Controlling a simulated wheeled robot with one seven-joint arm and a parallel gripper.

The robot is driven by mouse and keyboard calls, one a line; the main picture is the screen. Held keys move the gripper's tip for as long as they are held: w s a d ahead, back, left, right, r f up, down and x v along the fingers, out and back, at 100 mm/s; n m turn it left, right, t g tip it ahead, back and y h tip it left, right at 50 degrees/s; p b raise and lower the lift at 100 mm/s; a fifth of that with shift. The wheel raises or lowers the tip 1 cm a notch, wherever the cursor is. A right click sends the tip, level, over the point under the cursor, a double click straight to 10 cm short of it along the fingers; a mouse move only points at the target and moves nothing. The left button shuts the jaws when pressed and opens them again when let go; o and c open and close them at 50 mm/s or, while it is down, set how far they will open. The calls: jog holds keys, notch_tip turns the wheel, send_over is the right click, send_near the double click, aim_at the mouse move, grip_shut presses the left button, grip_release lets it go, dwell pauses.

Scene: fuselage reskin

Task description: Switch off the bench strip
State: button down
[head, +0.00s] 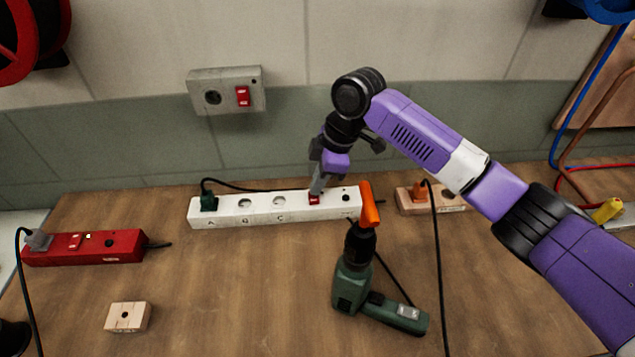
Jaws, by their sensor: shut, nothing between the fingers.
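The white bench strip (275,215) lies on the wooden bench near the wall, with a row of sockets. The position of the rocker cannot be made out.
A red strip (95,248) lies left, a wooden strip (440,205) right. A wall socket (225,91) with a red switch is above. A wooden block (128,317) lies front left.

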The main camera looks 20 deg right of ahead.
jog(key=shift+s+f, duration=0.1)
jog(key=shift+s, duration=0.05)
jog(key=shift+s+a+p, duration=0.3)
jog(key=shift+s+p, duration=0.35)
jog(key=shift+s, duration=0.05)
jog(key=shift+r, duration=0.25)
